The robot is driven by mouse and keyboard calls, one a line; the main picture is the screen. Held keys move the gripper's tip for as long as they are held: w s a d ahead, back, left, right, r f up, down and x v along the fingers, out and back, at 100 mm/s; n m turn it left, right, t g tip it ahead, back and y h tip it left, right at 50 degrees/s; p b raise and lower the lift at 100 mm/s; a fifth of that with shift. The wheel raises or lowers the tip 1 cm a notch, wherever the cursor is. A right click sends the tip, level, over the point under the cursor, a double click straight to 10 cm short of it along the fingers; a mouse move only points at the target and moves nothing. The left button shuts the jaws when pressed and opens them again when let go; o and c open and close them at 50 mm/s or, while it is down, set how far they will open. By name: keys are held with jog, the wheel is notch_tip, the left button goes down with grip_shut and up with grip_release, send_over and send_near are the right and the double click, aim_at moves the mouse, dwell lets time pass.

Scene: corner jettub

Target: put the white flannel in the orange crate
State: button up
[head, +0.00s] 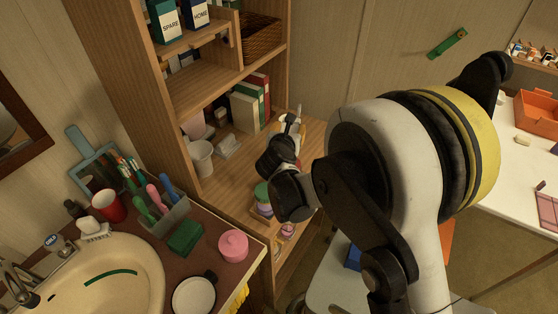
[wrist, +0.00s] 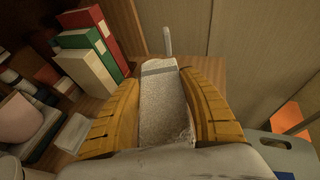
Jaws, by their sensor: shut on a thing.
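My gripper (wrist: 165,82) has its two yellow fingers closed on a pale, speckled cloth-like thing with a grey band, which looks like the white flannel (wrist: 163,105). In the head view my gripper (head: 291,140) is at the wooden shelf unit, mostly hidden by my arm, and the held thing shows only in small part. I cannot tell whether it touches the shelf board. The orange crate (head: 537,114) stands on the white table at the far right, well away from my gripper. Its inside is partly visible.
Binders (head: 248,107) and a white cup (head: 202,158) stand on the shelf beside my gripper. The washbasin counter (head: 215,230) is at lower left, with a pink pot (head: 233,245). A pale chair (head: 335,275) is below my arm. Small items lie near the crate.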

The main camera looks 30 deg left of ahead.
jog(key=s+a+f+b, duration=0.1)
jog(key=s+a+f, duration=0.1)
jog(key=s+a, duration=0.1)
jog(key=s+a+f+b, duration=0.2)
jog(key=s+a+f, duration=0.1)
jog(key=s+a+f+b, duration=0.2)
jog(key=a+f, duration=0.1)
jog(key=a, duration=0.1)
jog(key=shift+s, duration=0.4)
jog(key=shift+f+b, duration=0.95)
jog(key=shift+f, duration=0.9)
jog(key=shift+f, duration=0.2)
jog(key=o, duration=1.3)
jog(key=shift+r, duration=0.15)
